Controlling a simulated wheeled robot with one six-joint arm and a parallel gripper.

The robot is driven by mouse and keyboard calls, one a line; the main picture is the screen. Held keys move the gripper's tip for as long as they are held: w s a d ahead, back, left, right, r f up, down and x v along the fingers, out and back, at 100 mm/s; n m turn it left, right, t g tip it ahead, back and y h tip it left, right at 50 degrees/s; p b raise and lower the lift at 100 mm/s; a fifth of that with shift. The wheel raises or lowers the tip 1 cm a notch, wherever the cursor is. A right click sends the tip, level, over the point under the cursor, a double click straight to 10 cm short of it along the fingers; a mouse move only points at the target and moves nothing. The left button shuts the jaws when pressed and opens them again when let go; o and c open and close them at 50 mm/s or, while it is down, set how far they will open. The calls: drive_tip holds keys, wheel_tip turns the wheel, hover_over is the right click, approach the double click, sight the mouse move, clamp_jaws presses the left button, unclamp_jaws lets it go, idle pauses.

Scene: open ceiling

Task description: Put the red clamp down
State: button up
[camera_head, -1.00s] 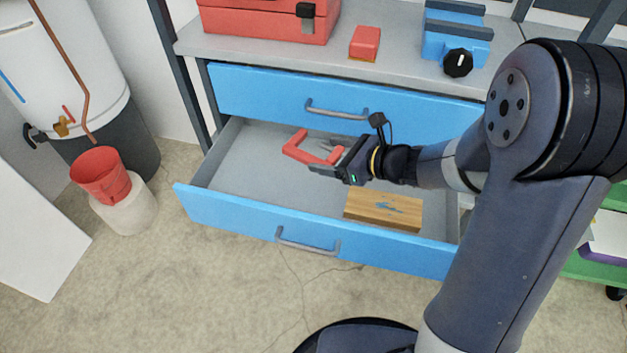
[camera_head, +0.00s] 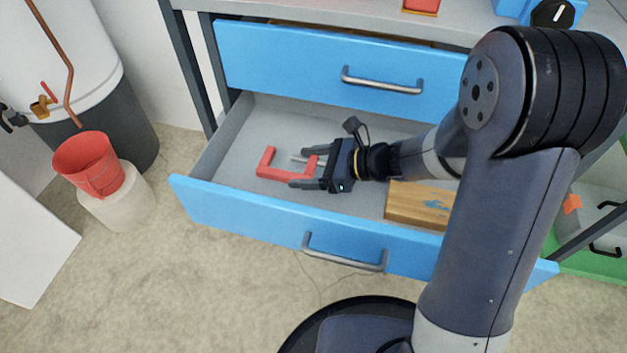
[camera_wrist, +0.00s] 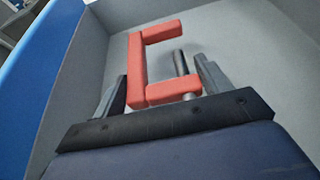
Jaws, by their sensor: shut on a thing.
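The red clamp (camera_head: 286,175) is C-shaped and lies roughly level inside the open lower drawer's outline. My gripper (camera_head: 302,168) is shut on the red clamp, with a finger on either side of its near arm. In the wrist view the clamp (camera_wrist: 138,72) sticks out past the fingers of my gripper (camera_wrist: 160,75), and a grey screw pin shows beside it. The open blue drawer (camera_head: 230,214) has a grey floor. I cannot tell whether the clamp touches that floor.
A wooden block (camera_head: 413,207) with a blue mark lies in the drawer to the right of my gripper. The blue drawer above (camera_head: 290,62) is nearly shut. The drawer's left part is free. A red bucket (camera_head: 88,165) on a white container stands to the left.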

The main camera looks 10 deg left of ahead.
drive_tip(key=shift+f+b, duration=0.85)
drive_tip(key=shift+f, duration=1.05)
drive_tip(key=shift+f, duration=0.15)
drive_tip(key=o, duration=1.2)
drive_tip(key=shift+c, duration=0.2)
drive_tip(key=shift+r, duration=0.2)
drive_tip(key=p+v, duration=0.4)
drive_tip(key=v, duration=0.8)
drive_tip(key=shift+d+f, duration=0.1)
drive_tip(key=shift+f, duration=0.05)
